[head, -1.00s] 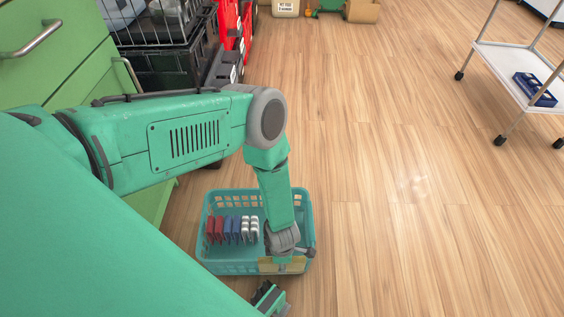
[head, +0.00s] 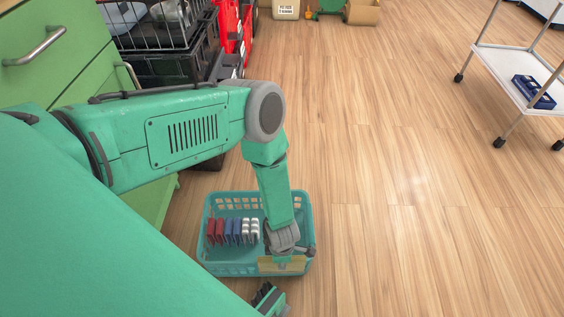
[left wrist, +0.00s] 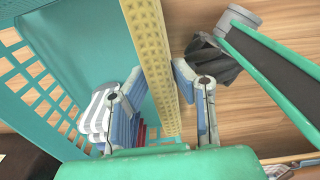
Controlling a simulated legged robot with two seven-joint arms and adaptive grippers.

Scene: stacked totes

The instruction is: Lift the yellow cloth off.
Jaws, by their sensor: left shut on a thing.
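The yellow cloth (head: 267,265) hangs over the near rim of the teal basket (head: 231,269), towards its right corner. In the left wrist view the cloth (left wrist: 150,50) is a textured yellow strip along the rim, running between my fingers. My left gripper (head: 284,261) reaches down from above and is shut on the cloth at the rim. Its two blue-grey fingers (left wrist: 165,100) lie on either side of the cloth. A dark gripper-like part (head: 268,297), perhaps my right gripper, shows at the bottom edge; its jaws are unclear.
Red, blue and white folded items (head: 233,231) stand in a row inside the basket. Green drawers (head: 50,60) and black crates (head: 165,68) are at the left. A white cart (head: 515,75) stands at the far right. The wooden floor (head: 400,200) right of the basket is clear.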

